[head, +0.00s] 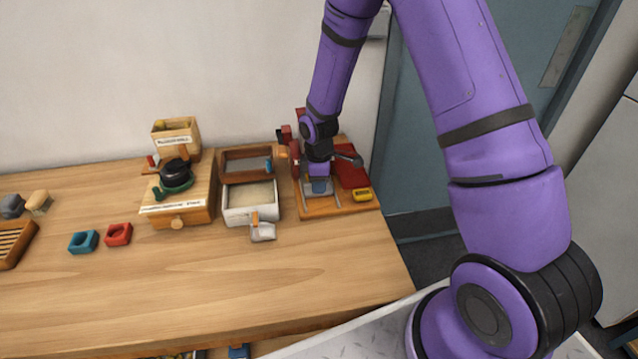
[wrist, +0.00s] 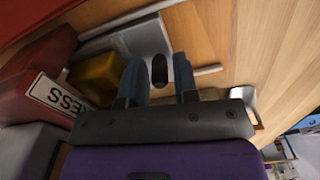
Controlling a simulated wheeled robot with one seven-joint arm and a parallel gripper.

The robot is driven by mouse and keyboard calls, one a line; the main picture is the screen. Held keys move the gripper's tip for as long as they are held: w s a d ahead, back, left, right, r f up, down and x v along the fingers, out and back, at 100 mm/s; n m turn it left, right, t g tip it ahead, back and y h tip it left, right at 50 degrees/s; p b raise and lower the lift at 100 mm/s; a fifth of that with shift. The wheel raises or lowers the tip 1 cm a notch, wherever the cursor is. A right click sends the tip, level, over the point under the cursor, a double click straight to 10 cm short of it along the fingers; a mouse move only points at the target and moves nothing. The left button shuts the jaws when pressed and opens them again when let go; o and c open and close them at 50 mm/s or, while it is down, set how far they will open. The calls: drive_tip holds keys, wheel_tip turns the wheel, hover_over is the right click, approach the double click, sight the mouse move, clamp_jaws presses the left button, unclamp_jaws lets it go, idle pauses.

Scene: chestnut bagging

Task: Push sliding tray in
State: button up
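The sliding tray (wrist: 140,38) is a flat grey plate between two pale rails on a wooden board, seen in the wrist view. A dark upright knob (wrist: 159,70) shows between my fingertips, with a visible gap on each side. My gripper (wrist: 158,82) is open, its two blue-grey fingers apart. In the head view, my gripper (head: 319,188) is low over the press board (head: 345,208) at the table's right end and hides much of the tray. The red press block (wrist: 28,72) carries a label whose visible end reads "ESS".
A yellow block (head: 362,195) lies on the board's right side, close to my gripper. Left of the board stand a white bin (head: 250,217) with a scoop (head: 263,232), a brown wooden box (head: 235,165) and a wooden drawer unit (head: 200,205). The front of the table (head: 250,290) is clear.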

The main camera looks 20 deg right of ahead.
wheel_tip(320, 180, up, 11)
idle(0.8)
drive_tip(key=shift+f, duration=0.1)
